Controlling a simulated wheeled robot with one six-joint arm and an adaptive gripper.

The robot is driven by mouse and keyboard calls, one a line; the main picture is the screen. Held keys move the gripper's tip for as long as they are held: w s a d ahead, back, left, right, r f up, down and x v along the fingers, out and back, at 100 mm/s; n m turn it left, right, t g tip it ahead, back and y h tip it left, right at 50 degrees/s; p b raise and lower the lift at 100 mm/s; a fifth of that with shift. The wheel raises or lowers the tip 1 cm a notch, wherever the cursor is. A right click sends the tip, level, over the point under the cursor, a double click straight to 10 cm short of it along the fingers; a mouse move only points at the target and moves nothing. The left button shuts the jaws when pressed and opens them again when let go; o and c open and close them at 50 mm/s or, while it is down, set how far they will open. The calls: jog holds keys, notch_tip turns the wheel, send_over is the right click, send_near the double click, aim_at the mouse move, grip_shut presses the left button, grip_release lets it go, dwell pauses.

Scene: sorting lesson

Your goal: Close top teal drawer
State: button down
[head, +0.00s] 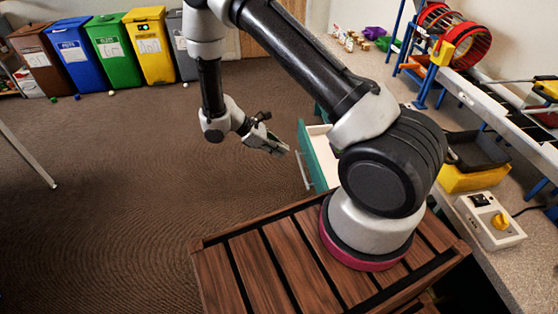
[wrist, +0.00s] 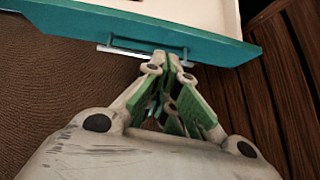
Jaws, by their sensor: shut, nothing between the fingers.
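The top teal drawer (head: 316,160) stands pulled out from under the bench, its pale inside showing, in the middle of the head view. Part of it is hidden behind my arm. In the wrist view its teal front (wrist: 225,50) crosses the top of the picture, with a bar handle (wrist: 120,47) on it. My gripper (head: 280,148) is just left of the drawer front in the head view. In the wrist view my gripper (wrist: 167,58) is shut and empty, its tips right by the handle. I cannot tell whether they touch it.
The bench (head: 470,205) runs along the right, with a yellow bin (head: 468,178), a switch box (head: 490,220) and a conveyor frame (head: 500,110) on it. Several coloured recycling bins (head: 112,50) stand at the back left. The carpet left of the drawer is clear.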

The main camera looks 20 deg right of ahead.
jog(key=w+a+n+t, duration=0.1)
jog(key=w+a, duration=0.1)
jog(key=w, duration=0.1)
send_near(311, 162)
notch_tip(311, 162, down, 3)
jog(key=d, duration=0.2)
jog(key=shift+s+d+f, duration=0.1)
jog(key=shift+s+d, duration=0.45)
jog(key=shift+s, duration=0.1)
jog(key=shift+d, duration=0.15)
